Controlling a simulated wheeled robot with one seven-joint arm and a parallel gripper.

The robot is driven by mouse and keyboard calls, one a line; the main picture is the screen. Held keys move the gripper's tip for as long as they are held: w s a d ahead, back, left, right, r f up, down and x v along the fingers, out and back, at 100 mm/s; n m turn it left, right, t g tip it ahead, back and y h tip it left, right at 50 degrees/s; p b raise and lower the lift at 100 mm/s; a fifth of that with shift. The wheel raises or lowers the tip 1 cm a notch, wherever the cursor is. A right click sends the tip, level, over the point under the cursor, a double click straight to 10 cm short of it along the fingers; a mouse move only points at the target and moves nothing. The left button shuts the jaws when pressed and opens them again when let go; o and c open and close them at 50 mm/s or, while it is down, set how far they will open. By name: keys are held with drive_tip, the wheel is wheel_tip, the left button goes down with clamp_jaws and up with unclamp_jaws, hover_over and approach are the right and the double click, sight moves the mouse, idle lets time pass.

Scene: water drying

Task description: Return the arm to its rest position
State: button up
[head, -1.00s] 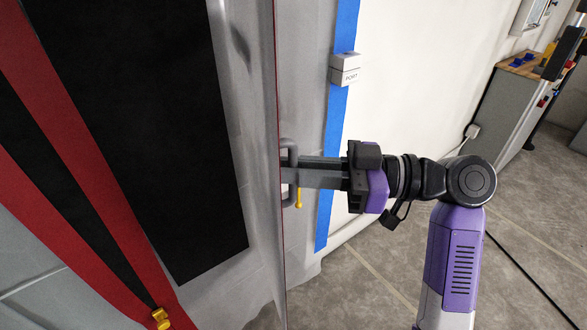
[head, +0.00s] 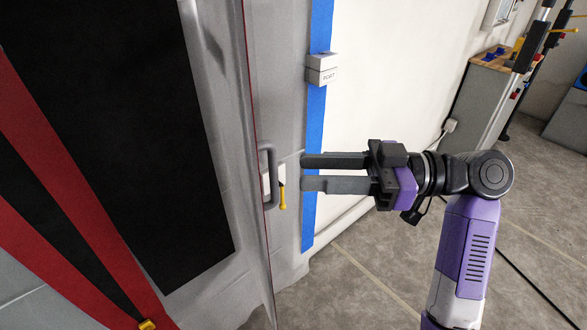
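My gripper (head: 303,171) is open and empty, its two dark fingers pointing left with a gap between them. The fingertips are to the right of the grey door handle (head: 267,176) and apart from it in the picture. A yellow pin-like piece (head: 282,194) hangs beside the handle. My purple and black arm reaches in from the lower right, bent at the black joint.
A grey panel with a red edge and a black area (head: 130,120) fills the left. A small white box (head: 322,69) sits on the blue strip (head: 318,120). A bench (head: 485,85) stands at the upper right. Floor (head: 370,270) shows below the arm.

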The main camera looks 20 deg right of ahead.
drive_tip(key=shift+s+d, duration=0.25)
drive_tip(key=shift+d, duration=0.25)
